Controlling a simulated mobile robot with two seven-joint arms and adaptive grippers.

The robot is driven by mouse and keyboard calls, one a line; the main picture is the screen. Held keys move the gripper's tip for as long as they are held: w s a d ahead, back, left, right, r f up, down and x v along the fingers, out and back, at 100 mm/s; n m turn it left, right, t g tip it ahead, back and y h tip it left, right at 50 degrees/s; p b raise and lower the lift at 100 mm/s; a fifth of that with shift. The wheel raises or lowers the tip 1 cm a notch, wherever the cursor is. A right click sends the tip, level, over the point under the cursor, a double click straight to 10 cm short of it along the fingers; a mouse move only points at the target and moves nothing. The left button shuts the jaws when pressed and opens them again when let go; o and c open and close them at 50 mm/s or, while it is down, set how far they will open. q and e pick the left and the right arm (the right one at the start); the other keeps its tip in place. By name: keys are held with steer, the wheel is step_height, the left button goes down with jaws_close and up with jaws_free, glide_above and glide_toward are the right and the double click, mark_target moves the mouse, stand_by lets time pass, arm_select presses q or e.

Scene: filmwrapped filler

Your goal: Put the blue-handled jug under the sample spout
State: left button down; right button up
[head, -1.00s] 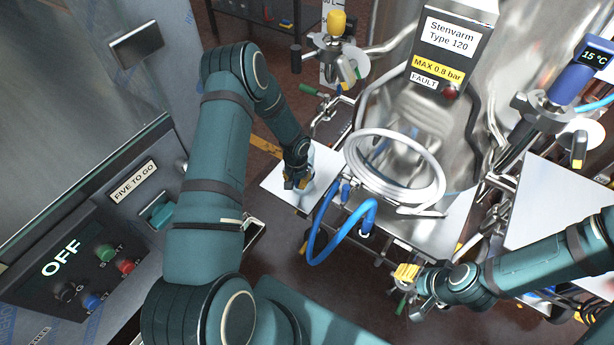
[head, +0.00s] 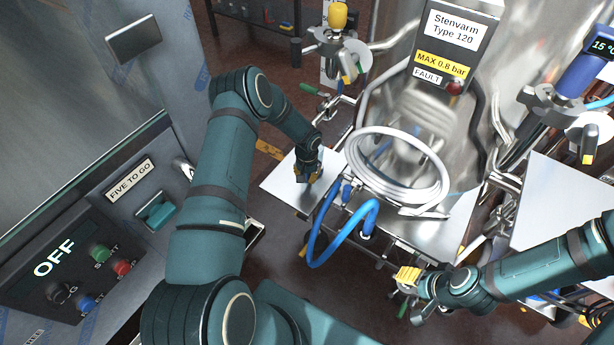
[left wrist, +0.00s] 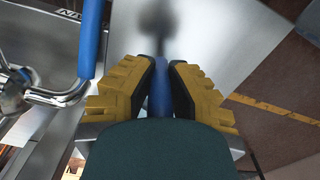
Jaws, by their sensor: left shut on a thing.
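My left gripper (head: 308,176) is over the pale metal shelf (head: 280,185) left of the steel vessel. In the left wrist view its yellow, black-padded fingers (left wrist: 160,75) are shut on a narrow blue piece, seemingly the jug's blue handle (left wrist: 160,100). The jug's body is not visible; the gripper and wrist may hide it. My right gripper (head: 408,276), with yellow fingers, is at the lower right, in front of the vessel; its opening is unclear. I cannot tell which fitting is the sample spout.
The steel vessel (head: 405,110) has a coiled white hose (head: 440,180) and a blue hose loop (head: 318,240) at its front. A yellow-topped valve (head: 337,18) stands behind the shelf. A control panel (head: 75,270) reading OFF is at left.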

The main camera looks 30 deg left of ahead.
arm_select(q)
steer(key=c, duration=1.1)
jaws_free()
steer(key=shift+f, duration=0.1)
steer(key=shift+o, duration=0.2)
step_height(320, 180, up, 12)
steer(key=shift+r+p, duration=0.15)
steer(key=shift+p, duration=1.1)
